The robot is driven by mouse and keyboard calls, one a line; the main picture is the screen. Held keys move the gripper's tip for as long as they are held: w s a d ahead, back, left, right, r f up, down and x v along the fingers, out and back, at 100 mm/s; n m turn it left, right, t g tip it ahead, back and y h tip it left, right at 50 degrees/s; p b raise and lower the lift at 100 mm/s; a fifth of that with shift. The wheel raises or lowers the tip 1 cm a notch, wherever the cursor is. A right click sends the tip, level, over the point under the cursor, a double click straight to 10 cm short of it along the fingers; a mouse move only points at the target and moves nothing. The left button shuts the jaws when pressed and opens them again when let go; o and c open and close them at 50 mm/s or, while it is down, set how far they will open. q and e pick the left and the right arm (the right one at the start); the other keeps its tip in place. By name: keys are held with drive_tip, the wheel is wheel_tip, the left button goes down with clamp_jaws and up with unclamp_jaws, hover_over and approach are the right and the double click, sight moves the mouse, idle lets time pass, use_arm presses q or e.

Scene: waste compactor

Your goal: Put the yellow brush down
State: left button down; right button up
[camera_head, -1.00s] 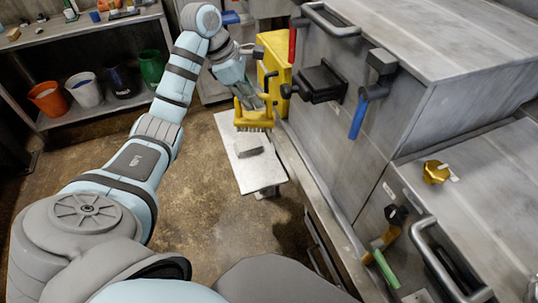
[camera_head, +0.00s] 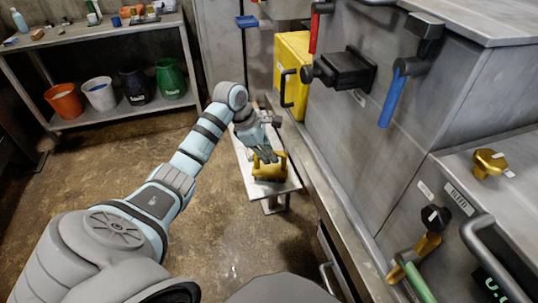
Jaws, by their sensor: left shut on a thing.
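The yellow brush (camera_head: 269,167) is at the small light table (camera_head: 288,186) beside the grey machine. My left gripper (camera_head: 264,152) is shut on the brush from above. The brush is over the front part of the tabletop and seems to be at or very near its surface. I cannot tell whether its underside touches. My right gripper is not in view.
The grey machine (camera_head: 345,125) with black and blue handles stands close on the right of the table. A yellow box (camera_head: 292,70) is behind it. Shelves (camera_head: 120,118) with several buckets stand at the back left. The floor between is clear.

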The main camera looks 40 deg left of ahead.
use_arm(q)
drive_tip(key=shift+f, duration=0.1)
drive_tip(key=c, duration=2)
unclamp_jaws()
drive_tip(key=shift+f, duration=0.1)
drive_tip(key=o, duration=0.4)
drive_tip(key=p+v, duration=0.2)
drive_tip(key=v, duration=1)
drive_tip(key=shift+r, duration=0.25)
